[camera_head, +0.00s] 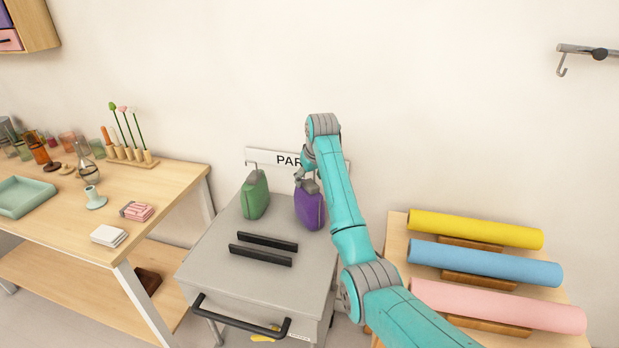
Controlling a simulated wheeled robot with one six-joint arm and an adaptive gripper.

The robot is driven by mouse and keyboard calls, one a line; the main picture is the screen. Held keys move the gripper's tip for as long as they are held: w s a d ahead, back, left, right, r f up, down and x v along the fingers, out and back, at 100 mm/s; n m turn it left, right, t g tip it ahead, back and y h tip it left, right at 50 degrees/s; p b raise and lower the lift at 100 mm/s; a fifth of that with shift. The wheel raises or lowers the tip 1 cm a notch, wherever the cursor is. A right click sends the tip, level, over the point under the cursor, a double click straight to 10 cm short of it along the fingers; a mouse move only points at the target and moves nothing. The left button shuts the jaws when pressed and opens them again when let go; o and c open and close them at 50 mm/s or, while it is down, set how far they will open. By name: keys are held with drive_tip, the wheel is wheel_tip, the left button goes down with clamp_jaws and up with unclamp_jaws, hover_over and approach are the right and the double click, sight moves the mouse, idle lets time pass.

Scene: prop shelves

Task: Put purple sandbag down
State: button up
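The purple sandbag (310,209) is upright at the back right of the grey cabinet top. I cannot tell whether its base touches the surface. My gripper (306,184) points down right at the top of this bag, at its grey handle. The fingers are small and partly merge with the handle, so their grip is unclear. A green sandbag (255,198) stands to the left, apart from the purple one, with a grey handle on top.
Two black bars (262,249) lie across the cabinet top. A black handle (240,318) is on its front. A partly hidden sign (283,159) is behind the bags. A wooden table (165,184) with glassware stands left. Yellow, blue and pink rolls (485,263) lie at right.

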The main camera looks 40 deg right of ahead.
drive_tip(key=shift+r, duration=0.15)
drive_tip(key=v, duration=1.1)
drive_tip(key=shift+s+r, duration=0.2)
drive_tip(key=shift+r, duration=0.15)
drive_tip(key=shift+a, duration=0.1)
